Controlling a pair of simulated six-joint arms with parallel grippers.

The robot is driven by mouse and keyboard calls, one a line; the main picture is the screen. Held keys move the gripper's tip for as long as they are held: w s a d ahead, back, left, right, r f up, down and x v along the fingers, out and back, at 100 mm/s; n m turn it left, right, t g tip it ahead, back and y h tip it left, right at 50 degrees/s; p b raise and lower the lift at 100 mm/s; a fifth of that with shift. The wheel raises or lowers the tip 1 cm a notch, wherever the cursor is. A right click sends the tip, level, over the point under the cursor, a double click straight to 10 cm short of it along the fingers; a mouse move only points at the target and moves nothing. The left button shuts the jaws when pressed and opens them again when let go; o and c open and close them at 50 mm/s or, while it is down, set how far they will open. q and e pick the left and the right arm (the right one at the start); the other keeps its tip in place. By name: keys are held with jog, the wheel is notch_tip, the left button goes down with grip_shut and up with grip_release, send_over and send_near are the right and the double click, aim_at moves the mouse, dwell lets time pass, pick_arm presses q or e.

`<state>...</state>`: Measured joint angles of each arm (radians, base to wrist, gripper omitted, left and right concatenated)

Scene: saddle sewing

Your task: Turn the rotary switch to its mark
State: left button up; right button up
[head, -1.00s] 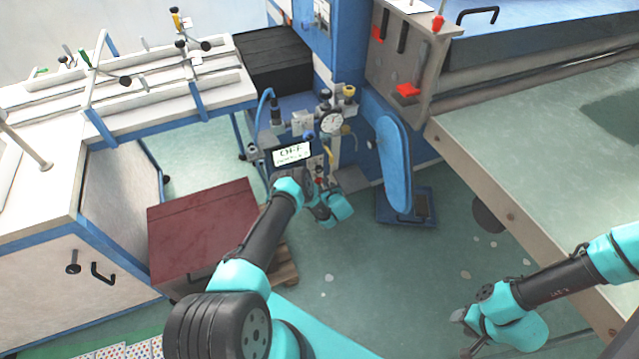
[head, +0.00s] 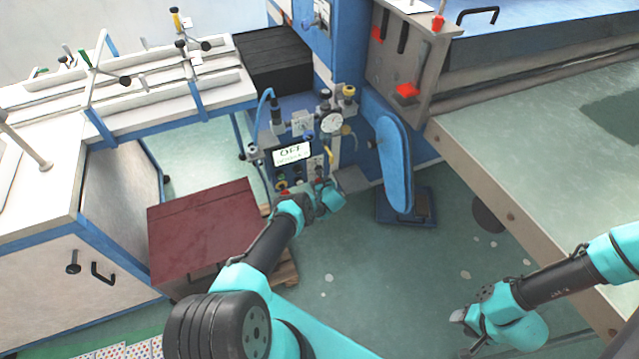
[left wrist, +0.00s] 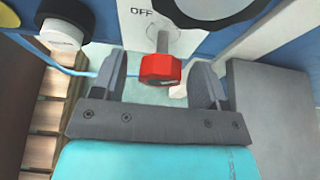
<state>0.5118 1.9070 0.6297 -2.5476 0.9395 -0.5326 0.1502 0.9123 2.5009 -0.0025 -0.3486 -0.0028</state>
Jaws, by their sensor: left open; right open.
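The control panel (head: 318,165) stands at the middle of the head view, with a white display (head: 291,153) reading OFF. In the left wrist view a red knob (left wrist: 160,68) sits on a pale stem, near a printed OFF label (left wrist: 141,12). My right gripper (head: 462,325) is open and empty, low on the right.
A dark red box top (head: 203,232) is left of my left arm. A blue padded upright (head: 393,165) stands right of the panel. A green-topped table (head: 540,130) is at the right. Slatted wood (left wrist: 50,115) shows at the left in the wrist view. Open floor (head: 380,270) lies between my arms.

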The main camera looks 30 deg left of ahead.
pick_arm(q)
jog(key=shift+c, duration=0.4)
jog(key=c, duration=0.8)
jog(key=shift+c, duration=0.2)
jog(key=shift+n+t+h, duration=0.7)
jog(key=shift+n+t, duration=0.4)
jog(key=shift+n, duration=0.9)
jog(key=o, duration=0.9)
